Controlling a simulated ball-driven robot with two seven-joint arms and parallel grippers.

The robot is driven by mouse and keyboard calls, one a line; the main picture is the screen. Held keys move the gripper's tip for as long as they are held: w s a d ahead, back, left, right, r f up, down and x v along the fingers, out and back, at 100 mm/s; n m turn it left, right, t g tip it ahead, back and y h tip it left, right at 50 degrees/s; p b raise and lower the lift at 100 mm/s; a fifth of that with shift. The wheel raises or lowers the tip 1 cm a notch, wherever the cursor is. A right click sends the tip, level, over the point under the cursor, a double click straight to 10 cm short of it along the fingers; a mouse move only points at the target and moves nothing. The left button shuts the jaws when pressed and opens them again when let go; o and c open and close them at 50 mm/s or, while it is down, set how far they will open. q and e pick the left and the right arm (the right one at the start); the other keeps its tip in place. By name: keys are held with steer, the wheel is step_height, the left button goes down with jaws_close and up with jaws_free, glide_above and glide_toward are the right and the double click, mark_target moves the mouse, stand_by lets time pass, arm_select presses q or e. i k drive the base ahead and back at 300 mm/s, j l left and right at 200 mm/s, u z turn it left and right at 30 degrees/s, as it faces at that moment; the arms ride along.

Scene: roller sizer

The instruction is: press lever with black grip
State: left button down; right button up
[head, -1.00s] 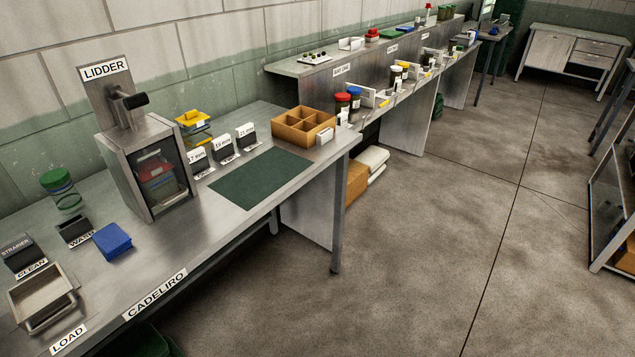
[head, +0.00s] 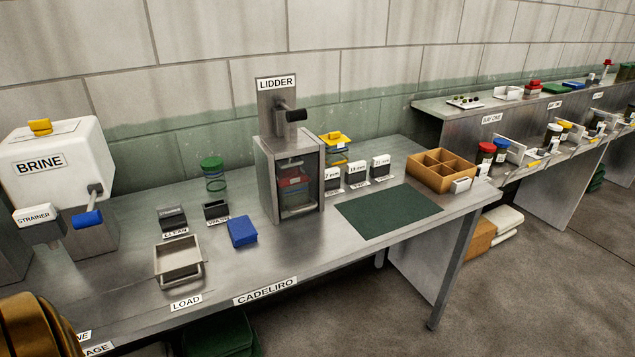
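The lever with the black grip (head: 296,115) sticks out from the upright plate of the machine labelled LIDDER (head: 267,170). The grip points toward the right and sits above the machine's box. Inside the box, behind its front opening, a jar with a red part (head: 293,183) is visible. Neither of my grippers shows in the head view.
The metal table (head: 340,255) carries a tray (head: 180,262), a blue block (head: 242,231), a green mat (head: 388,212) and a divided wooden box (head: 442,168). The white BRINE tank (head: 60,150) stands at left. A brown rounded object (head: 35,325) is at lower left.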

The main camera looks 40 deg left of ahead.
mark_target(296, 115)
steer(key=u, duration=1.3)
